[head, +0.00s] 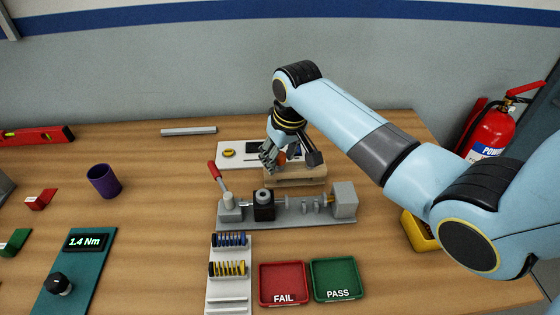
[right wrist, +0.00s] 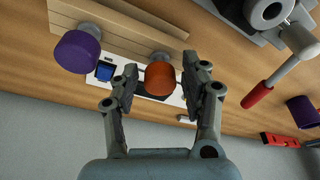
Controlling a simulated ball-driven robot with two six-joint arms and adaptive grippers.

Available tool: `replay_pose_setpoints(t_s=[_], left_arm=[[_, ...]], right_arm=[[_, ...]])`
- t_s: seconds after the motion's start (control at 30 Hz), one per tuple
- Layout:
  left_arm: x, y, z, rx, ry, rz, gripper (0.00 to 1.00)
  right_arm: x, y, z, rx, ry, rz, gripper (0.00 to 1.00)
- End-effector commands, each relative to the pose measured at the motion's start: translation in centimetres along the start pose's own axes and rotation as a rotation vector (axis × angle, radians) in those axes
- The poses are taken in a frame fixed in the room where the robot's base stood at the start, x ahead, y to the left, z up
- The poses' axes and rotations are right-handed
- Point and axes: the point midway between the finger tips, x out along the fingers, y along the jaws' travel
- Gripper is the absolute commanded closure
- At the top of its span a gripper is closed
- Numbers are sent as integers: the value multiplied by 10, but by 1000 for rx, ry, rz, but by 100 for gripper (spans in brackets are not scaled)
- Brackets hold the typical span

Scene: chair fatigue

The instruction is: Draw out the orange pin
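The orange pin (right wrist: 160,78) has a round orange head on a grey shank and stands in a wooden block (right wrist: 120,28). In the head view the wooden block (head: 296,181) is behind the grey test rig, and only a sliver of orange shows beside my fingers. My right gripper (right wrist: 160,82) is open, with one finger on each side of the orange head and a small gap on both sides. In the head view my right gripper (head: 272,157) points down at the block. A purple-headed pin (right wrist: 77,50) stands in the same block. My left gripper is out of view.
The grey test rig (head: 287,221) with its red lever (head: 215,171) is in front of the block. A white board (head: 230,161) lies behind it. Red FAIL (head: 284,283) and green PASS (head: 335,279) trays are near the front. A purple cup (head: 103,181) stands left.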

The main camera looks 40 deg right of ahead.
Motion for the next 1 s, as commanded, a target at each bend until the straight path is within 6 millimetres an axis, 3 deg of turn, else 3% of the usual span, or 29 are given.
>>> replay_pose_setpoints(t_s=[0.03, 0.33, 1.0], left_arm=[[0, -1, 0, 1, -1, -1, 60], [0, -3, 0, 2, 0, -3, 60], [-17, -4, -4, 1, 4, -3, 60]], right_arm=[[0, 0, 0, 0, 0, 0, 63], [0, 0, 0, 0, 0, 0, 100], [-23, 0, -6, 0, 1, 0, 100]])
